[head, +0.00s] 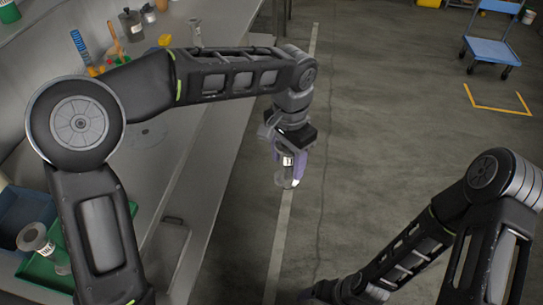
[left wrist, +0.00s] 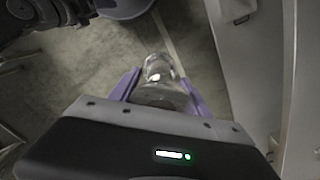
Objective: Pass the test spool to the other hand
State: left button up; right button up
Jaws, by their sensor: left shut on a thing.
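The test spool (head: 287,178), a greyish piece with a pale label and a bright lower end, hangs over the floor beside the bench. My left gripper (head: 289,165) is shut on it, with a purple finger on each side. In the left wrist view the spool (left wrist: 160,82) looks glassy and grey between the purple fingers of my left gripper (left wrist: 160,92); its near part is hidden by the gripper body. My right arm reaches in from the lower right, and its fingers do not show. The two hands are apart.
A grey bench (head: 150,200) runs along the left. On it are a green tray (head: 40,270) with a labelled grey piece (head: 35,240), a blue bin (head: 22,212), bottles and tools. A blue cart (head: 490,50) stands far right. The middle floor is open.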

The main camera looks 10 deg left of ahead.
pick_arm(q)
jog(key=shift+d, duration=0.1)
jog(key=w+d+f+m, duration=0.3)
jog(key=w+f+m, duration=0.1)
jog(key=f, duration=0.1)
jog(key=shift+d+m, duration=0.25)
jog(key=shift+m, duration=0.05)
dwell(0.3)
jog(key=s+a+r+n, duration=0.6)
jog(key=a+r+n, duration=0.1)
jog(key=r, duration=0.3)
jog(key=shift+n, duration=0.5)
pick_arm(e)
jog(key=shift+c, duration=0.5)
